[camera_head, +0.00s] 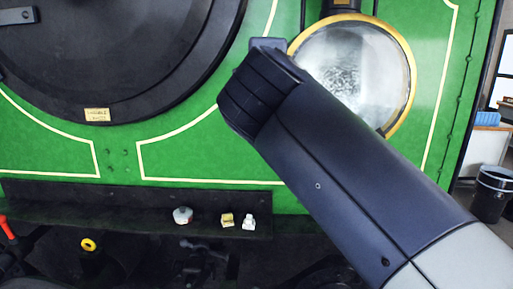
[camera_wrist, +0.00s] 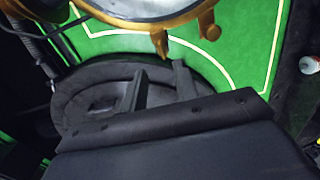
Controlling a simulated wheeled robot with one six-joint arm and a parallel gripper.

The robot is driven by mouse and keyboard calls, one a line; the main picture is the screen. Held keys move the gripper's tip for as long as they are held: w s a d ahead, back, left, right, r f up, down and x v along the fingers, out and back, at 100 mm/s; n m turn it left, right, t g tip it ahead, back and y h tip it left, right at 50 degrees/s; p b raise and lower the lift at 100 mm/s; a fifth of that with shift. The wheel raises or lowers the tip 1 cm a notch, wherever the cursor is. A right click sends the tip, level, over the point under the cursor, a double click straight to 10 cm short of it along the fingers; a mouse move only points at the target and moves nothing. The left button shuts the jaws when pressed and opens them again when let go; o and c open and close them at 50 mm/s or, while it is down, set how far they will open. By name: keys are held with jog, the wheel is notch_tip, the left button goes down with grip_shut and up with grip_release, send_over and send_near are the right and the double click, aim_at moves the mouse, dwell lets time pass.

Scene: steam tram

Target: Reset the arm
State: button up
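My arm (camera_head: 355,165) reaches from the lower right up across the head view and covers part of the brass-rimmed lamp. My gripper is mostly hidden behind the arm's dark end there. In the wrist view my gripper (camera_wrist: 161,78) shows two dark fingers standing apart, with nothing between them. The black round door (camera_wrist: 75,92) of the green tram front lies behind the fingers. The lamp's brass rim (camera_wrist: 150,20) crosses the top of the wrist view.
A dark ledge (camera_head: 110,200) runs along the green front (camera_head: 215,160). A black bin (camera_head: 491,195) stands at the far right.

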jog(key=w+n+p, duration=0.6)
jog(key=n+p, duration=0.6)
jog(key=n, duration=0.1)
jog(key=shift+w+r, duration=0.2)
jog(key=shift+r, duration=0.05)
dwell(0.4)
